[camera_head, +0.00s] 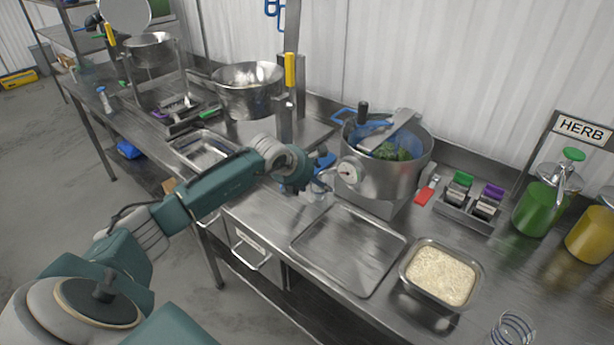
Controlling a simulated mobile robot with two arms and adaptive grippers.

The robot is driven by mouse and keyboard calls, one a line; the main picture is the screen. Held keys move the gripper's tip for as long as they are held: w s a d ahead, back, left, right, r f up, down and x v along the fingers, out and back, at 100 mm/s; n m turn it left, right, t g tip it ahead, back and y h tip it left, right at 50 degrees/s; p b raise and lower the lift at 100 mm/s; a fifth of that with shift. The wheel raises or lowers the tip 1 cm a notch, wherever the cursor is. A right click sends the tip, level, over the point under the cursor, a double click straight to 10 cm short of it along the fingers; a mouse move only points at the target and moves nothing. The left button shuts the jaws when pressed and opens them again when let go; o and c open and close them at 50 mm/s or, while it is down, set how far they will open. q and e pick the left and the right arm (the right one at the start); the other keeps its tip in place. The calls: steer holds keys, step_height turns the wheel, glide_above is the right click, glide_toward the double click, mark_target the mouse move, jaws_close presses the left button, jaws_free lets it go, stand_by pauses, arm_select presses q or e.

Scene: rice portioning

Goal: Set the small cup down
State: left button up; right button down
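My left arm reaches in from the left, and its gripper (318,177) is low over the steel counter, just left of the large pot. A small pale, partly see-through shape (311,191) shows at the fingertips; it may be the small cup, but it is too small and too covered to be sure. I cannot tell whether the fingers hold it or whether it touches the counter. My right gripper is out of view.
An empty flat tray (318,246) lies in front of the gripper. A pan of rice (441,276) stands to its right. The pot (387,174) holds greens and stands close by the gripper. Green (536,212) and yellow (590,236) dispensers stand at the right.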

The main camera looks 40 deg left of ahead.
arm_select(q)
steer(key=b+v, duration=0.3)
steer(key=v, duration=0.8)
steer(key=shift+b, duration=0.4)
steer(key=shift+s+f, duration=0.1)
